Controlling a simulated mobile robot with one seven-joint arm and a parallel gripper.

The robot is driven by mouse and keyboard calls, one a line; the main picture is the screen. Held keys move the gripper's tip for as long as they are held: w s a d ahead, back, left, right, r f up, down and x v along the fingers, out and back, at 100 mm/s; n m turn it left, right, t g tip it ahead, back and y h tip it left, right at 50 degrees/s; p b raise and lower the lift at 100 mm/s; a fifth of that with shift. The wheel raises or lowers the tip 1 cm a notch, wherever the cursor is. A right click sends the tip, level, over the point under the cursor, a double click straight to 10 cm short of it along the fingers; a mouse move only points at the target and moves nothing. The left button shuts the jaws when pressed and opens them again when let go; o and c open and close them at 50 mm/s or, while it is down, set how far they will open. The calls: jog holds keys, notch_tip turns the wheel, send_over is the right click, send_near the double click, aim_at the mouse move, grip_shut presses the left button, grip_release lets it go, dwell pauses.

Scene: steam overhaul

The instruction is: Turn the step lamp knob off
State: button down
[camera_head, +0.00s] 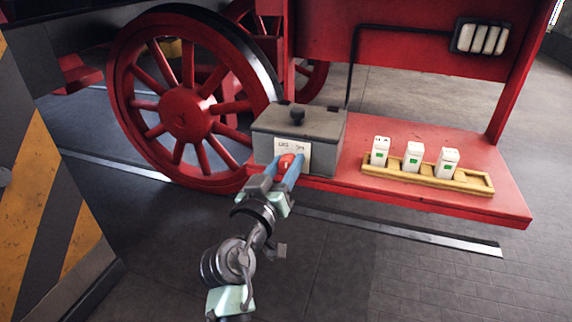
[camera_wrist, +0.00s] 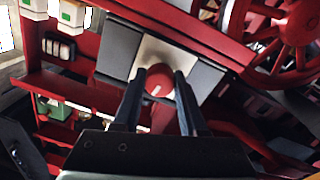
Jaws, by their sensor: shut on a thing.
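The red step lamp knob (camera_head: 286,162) sits on a white label plate (camera_head: 305,152) on the front of a grey box (camera_head: 320,126). Small lettering on the plate is too small to read surely. My gripper (camera_head: 287,169) reaches the front of the box, with its two blue-grey fingers shut on either side of the knob. In the wrist view the round red knob (camera_wrist: 160,82) shows between the fingers (camera_wrist: 158,95), with a pale mark on its face. The mark's exact setting is hard to tell.
The box stands on a red step (camera_head: 450,200). A large red spoked wheel (camera_head: 185,115) stands close on the left. A striped panel (camera_head: 45,200) is at the far left. The floor in front is clear.

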jog(key=n+p, duration=0.1)
jog(key=n, duration=0.3)
jog(key=shift+n, duration=0.3)
jog(key=n+p, duration=0.1)
jog(key=n, duration=0.3)
jog(key=shift+f, duration=0.1)
jog(key=shift+n, duration=0.3)
jog(key=shift+c, duration=2.2)
grip_release()
jog(key=b+v, duration=0.1)
jog(key=v, duration=1.2)
